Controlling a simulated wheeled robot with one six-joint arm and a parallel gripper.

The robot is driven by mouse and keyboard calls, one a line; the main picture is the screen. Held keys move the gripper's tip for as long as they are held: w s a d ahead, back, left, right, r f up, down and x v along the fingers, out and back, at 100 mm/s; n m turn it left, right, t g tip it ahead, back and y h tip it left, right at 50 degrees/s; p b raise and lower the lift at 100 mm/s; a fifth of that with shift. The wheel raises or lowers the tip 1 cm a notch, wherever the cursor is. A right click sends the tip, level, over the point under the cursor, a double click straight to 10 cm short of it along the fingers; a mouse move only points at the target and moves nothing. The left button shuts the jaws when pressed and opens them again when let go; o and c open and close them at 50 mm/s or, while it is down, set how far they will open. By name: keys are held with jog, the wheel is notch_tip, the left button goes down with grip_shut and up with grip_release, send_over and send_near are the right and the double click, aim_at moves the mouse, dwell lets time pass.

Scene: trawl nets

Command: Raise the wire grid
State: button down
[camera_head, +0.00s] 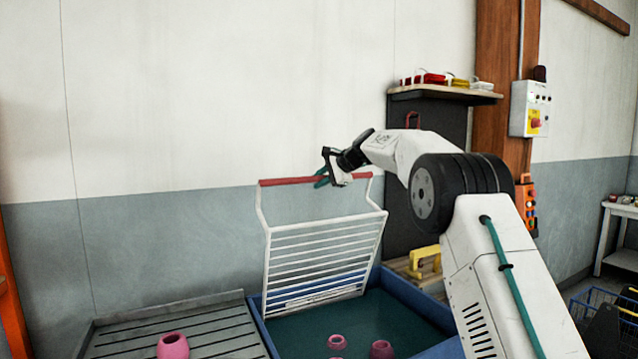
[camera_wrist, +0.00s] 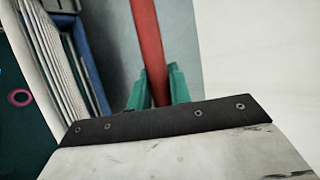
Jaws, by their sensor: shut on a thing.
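The wire grid (camera_head: 318,255) is a white barred frame with a red handle bar (camera_head: 285,182) across its top. It stands tilted up at the back of a blue tank (camera_head: 268,338). My gripper (camera_head: 326,176) is shut on the red bar, right of the bar's middle. In the wrist view the red bar (camera_wrist: 146,40) runs between the green fingers of my gripper (camera_wrist: 157,88). The grid's white bars (camera_wrist: 65,65) show at the left there. The grid's lower edge is at the tank's far end; how it is joined there cannot be told.
Pink ring-shaped pieces (camera_head: 381,349) are in the tank, and another pink piece (camera_head: 173,346) sits on a slatted grey table (camera_head: 215,325) at the left. A yellow-handled object (camera_head: 425,262) stands behind the tank. A shelf (camera_head: 445,93) and a wooden post (camera_head: 497,60) are behind my arm.

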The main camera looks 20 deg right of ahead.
jog(key=shift+w+a, duration=0.1)
dwell(0.3)
jog(key=c, duration=1.3)
grip_release()
jog(key=v, duration=0.7)
jog(key=shift+s+d+r, duration=0.2)
jog(key=shift+s, duration=0.1)
